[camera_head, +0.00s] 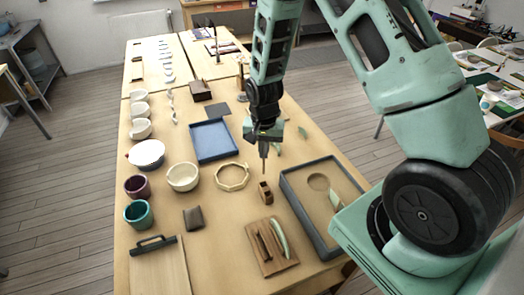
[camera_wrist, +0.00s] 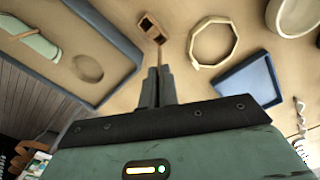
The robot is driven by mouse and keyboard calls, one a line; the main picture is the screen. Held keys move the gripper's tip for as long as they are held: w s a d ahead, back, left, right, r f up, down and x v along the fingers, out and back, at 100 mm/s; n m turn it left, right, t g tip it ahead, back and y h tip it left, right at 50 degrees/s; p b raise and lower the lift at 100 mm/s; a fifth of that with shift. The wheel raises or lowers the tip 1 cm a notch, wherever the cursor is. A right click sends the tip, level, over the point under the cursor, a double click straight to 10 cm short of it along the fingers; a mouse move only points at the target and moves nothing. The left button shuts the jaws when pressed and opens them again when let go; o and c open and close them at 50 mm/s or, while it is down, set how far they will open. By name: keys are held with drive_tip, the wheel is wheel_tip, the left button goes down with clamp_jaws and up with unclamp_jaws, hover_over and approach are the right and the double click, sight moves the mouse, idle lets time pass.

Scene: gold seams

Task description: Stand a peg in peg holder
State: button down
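The peg holder is a small brown block (camera_head: 265,193) with an opening in its top, standing on the table between the ring and the blue-grey tray. In the wrist view the block (camera_wrist: 151,28) is just past my fingertips. My gripper (camera_head: 264,143) points down above the block, its fingers (camera_wrist: 158,73) close together around a thin brown peg (camera_wrist: 160,53). The peg also shows in the head view (camera_head: 264,164), hanging upright below the fingers. Its lower end appears a little above the block, apart from it. The peg's upper part is hidden between the fingers.
A blue-grey tray (camera_head: 298,207) holding a round disc is close on the right. An octagonal ring (camera_head: 219,182) and a cream bowl (camera_head: 183,177) are to the left. A wooden board (camera_head: 264,262) with tools lies in front. A blue tray (camera_head: 213,141) is behind left.

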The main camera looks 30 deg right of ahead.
drive_tip(key=shift+f+b, duration=1.45)
drive_tip(key=shift+f, duration=0.65)
drive_tip(key=shift+f+b, duration=1.9)
drive_tip(key=shift+f, duration=0.8)
idle(1.8)
drive_tip(key=c, duration=1.1)
unclamp_jaws()
drive_tip(key=shift+r, duration=0.1)
